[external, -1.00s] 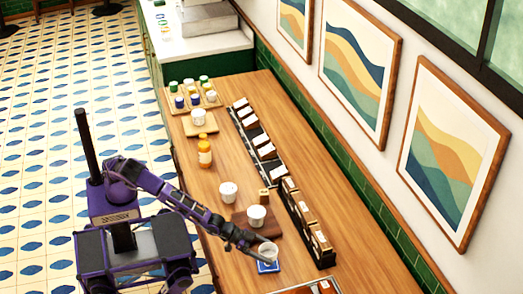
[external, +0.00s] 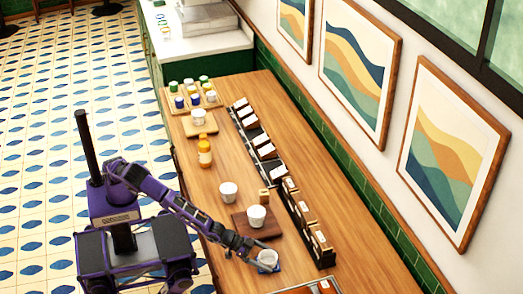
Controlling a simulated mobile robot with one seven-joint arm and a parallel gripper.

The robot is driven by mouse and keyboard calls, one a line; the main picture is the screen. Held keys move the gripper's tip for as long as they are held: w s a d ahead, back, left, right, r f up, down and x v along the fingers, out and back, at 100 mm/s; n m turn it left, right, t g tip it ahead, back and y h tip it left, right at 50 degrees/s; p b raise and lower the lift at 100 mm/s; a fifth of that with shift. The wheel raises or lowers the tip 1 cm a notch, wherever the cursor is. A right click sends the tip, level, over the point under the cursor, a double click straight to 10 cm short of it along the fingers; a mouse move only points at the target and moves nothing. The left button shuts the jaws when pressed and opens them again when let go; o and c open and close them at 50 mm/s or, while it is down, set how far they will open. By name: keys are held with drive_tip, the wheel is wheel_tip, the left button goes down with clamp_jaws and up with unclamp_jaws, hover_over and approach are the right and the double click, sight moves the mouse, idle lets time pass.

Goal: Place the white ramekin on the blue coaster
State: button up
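The white ramekin (external: 268,257) is at the front end of the wooden counter, over the blue coaster (external: 279,267). It covers most of the coaster and looks level and down on it, though any small gap is too small to tell. Blue edges of the coaster show around it. My gripper (external: 259,260) is at the near left side of the ramekin, its fingers at the cup's wall. The fingers are too small and dark to show whether they grip it or stand apart.
A white cup (external: 257,215) stands on a dark wooden board (external: 240,224) behind my gripper. Another white cup (external: 228,192) and an orange bottle (external: 204,154) stand farther back. A dark rack (external: 311,235) of boxes runs along the right. A tray (external: 318,288) lies at the front edge.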

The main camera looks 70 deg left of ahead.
drive_tip(key=shift+r, duration=0.2)
drive_tip(key=shift+s+a+r, duration=0.1)
drive_tip(key=shift+s, duration=0.1)
drive_tip(key=p+v, duration=0.1)
drive_tip(key=v, duration=1)
drive_tip(key=shift+s+a+r, duration=0.1)
drive_tip(key=shift+s+a, duration=0.05)
